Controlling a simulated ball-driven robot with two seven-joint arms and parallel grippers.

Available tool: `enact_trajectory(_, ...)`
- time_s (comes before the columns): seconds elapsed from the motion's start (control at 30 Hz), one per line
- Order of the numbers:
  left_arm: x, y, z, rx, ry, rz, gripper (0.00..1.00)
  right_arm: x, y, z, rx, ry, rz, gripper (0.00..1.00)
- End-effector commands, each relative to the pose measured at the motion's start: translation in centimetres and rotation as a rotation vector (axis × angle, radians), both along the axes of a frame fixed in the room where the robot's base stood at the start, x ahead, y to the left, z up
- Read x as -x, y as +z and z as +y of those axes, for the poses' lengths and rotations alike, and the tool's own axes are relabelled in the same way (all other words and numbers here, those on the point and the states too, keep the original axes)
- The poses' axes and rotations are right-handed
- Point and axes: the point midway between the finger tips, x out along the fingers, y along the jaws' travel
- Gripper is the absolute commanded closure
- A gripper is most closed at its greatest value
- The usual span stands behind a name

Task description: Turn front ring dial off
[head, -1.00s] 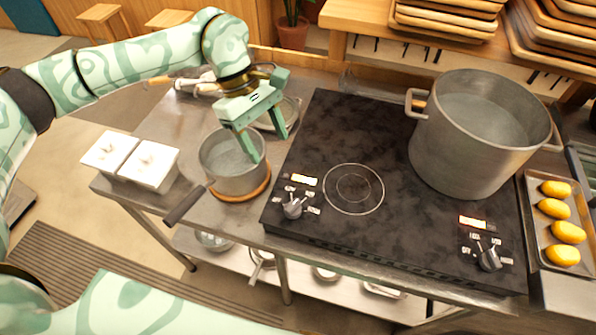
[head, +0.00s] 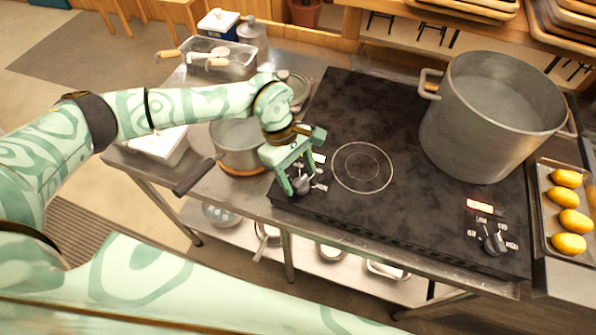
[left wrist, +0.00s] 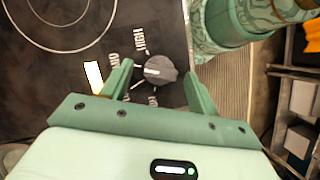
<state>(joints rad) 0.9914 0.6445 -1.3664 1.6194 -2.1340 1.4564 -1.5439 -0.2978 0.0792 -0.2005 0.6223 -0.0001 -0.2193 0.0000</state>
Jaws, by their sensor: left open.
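A grey dial knob (head: 301,185) sits at the left front corner of the black cooktop (head: 345,215). In the left wrist view this knob (left wrist: 160,70) has a pale pointer mark, with labels including HIGH around it. A pale lit display (left wrist: 94,77) is beside it. My left gripper (head: 299,181) is over the knob, its open fingers on either side of it; I cannot tell whether they touch it. A second dial knob (head: 495,243) stands at the right front corner, below another lit display (head: 480,206). My right gripper is out of view.
A large pot (head: 485,125) stands at the cooktop's back right. A small saucepan (head: 238,150) is left of the cooktop, partly behind my left arm. A tray (head: 548,222) of yellow items is at the right. The ring burner (head: 362,167) is bare.

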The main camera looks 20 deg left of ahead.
Motion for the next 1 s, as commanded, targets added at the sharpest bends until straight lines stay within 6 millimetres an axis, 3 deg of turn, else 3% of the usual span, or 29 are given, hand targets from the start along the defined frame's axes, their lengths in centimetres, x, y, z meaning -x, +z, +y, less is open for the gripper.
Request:
enact_trajectory(0.23, 0.0, -0.1, 0.0, 0.0, 0.0, -0.001, 0.4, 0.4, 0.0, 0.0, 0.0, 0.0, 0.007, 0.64)
enact_trajectory(0.27, 0.0, -0.1, 0.0, 0.0, 0.0, -0.001, 0.46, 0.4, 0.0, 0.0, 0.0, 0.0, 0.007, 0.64)
enact_trajectory(0.4, 0.0, -0.1, 0.0, 0.0, 0.0, -0.001, 0.84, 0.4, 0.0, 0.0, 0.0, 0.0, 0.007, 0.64)
enact_trajectory(0.73, 0.0, 0.1, 0.0, 0.0, 0.026, -0.001, 0.85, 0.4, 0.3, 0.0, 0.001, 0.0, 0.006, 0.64)
enact_trajectory(1.0, 0.2, 0.3, 0.1, 0.0, 0.168, -0.001, 0.85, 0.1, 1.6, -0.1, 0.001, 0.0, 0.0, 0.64)
